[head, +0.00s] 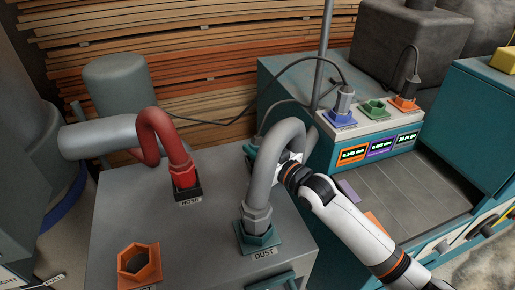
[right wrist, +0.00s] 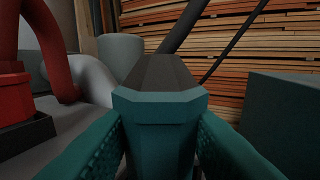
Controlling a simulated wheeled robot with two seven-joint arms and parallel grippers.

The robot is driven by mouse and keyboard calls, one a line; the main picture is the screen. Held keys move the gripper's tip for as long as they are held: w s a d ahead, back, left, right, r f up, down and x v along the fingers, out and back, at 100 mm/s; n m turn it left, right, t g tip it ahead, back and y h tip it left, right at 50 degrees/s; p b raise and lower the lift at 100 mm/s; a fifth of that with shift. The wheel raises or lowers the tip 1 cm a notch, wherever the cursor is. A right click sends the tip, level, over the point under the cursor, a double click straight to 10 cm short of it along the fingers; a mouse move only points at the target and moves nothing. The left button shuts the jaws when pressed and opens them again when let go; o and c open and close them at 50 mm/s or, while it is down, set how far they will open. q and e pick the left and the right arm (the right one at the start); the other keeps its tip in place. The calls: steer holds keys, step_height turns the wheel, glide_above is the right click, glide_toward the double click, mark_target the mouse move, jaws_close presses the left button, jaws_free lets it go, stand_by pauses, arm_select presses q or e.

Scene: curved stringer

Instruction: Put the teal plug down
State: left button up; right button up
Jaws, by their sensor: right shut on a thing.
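The teal plug (right wrist: 158,112) has a many-sided collar and a dark tapered top. It stands between the two textured teal fingers of my right gripper in the right wrist view and fills the gap. In the head view only a small part of the plug (head: 249,151) shows, left of the grey hose (head: 262,165). My right gripper (head: 284,162) reaches in from the right, its fingertips mostly hidden behind that hose, and is shut on the plug. Whether the plug's underside touches the grey cabinet top is hidden. My left gripper is not in view.
The grey hose stands in a teal socket (head: 258,237) labelled DUST. A red hose (head: 160,140) stands in a black socket at left. An empty orange socket (head: 138,264) is at front left. Blue, green and orange fittings top the display box (head: 370,140). The cabinet top (head: 205,235) is clear mid-front.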

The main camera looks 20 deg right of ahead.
steer(key=o, duration=1)
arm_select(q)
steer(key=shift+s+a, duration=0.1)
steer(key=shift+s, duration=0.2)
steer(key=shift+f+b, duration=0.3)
arm_select(e)
steer(key=v, duration=1.2)
steer(key=shift+d, duration=0.1)
